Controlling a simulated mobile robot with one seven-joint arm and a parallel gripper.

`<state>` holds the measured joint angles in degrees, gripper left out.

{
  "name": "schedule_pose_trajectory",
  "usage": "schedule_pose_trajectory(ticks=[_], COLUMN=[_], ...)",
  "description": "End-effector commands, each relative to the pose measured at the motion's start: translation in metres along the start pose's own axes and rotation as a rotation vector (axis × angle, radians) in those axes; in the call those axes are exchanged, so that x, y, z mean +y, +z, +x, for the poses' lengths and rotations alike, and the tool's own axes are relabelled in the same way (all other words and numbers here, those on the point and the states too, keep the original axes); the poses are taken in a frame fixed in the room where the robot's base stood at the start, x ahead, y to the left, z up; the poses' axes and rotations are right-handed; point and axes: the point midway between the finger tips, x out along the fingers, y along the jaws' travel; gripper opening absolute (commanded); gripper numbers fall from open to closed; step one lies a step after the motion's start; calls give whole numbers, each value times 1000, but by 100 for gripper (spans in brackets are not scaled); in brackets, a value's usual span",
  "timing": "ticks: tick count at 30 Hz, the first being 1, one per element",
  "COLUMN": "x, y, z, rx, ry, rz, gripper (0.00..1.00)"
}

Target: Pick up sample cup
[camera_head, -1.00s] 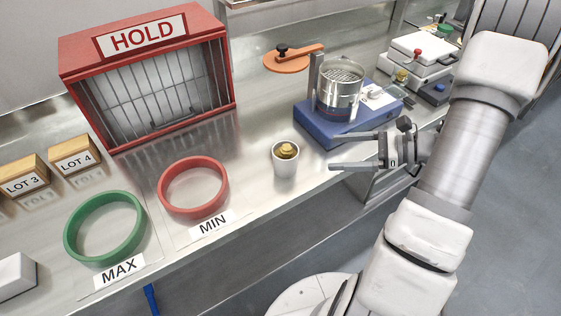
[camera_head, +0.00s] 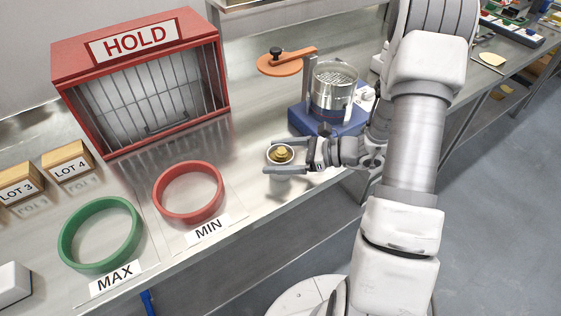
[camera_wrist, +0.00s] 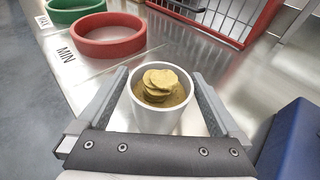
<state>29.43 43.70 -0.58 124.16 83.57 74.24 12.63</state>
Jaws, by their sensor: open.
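The sample cup (camera_head: 279,160) is a small light grey cup with yellow-brown chips inside, standing upright on the steel bench. In the wrist view the sample cup (camera_wrist: 160,115) sits between the two fingers, with the chips stacked up to its rim. My gripper (camera_head: 286,157) is open, with one finger on each side of the cup. In the wrist view my gripper (camera_wrist: 160,93) shows its fingers spread, with a small gap seeming to remain on each side. Part of the cup's lower body is hidden by the near finger in the head view.
A red ring (camera_head: 188,219) by the MIN label and a green ring (camera_head: 65,246) by the MAX label lie left of the cup. The red HOLD cage (camera_head: 226,95) stands behind. A blue device (camera_head: 300,119) with a metal sieve (camera_head: 333,98) stands behind my gripper.

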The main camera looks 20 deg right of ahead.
Motion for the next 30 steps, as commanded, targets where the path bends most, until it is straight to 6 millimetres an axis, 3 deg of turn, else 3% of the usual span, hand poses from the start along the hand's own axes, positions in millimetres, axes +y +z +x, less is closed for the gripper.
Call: schedule_pose_trajectory(ticks=[6, 13, 25, 30], x=[0, 0, 0, 0], y=[0, 0, 0, 0], z=[23, 25, 24, 24], rx=[0, 0, 0, 0], ry=[0, -1, -1, -1], rz=[0, 0, -1, -1], gripper=[100, 100, 30, 27])
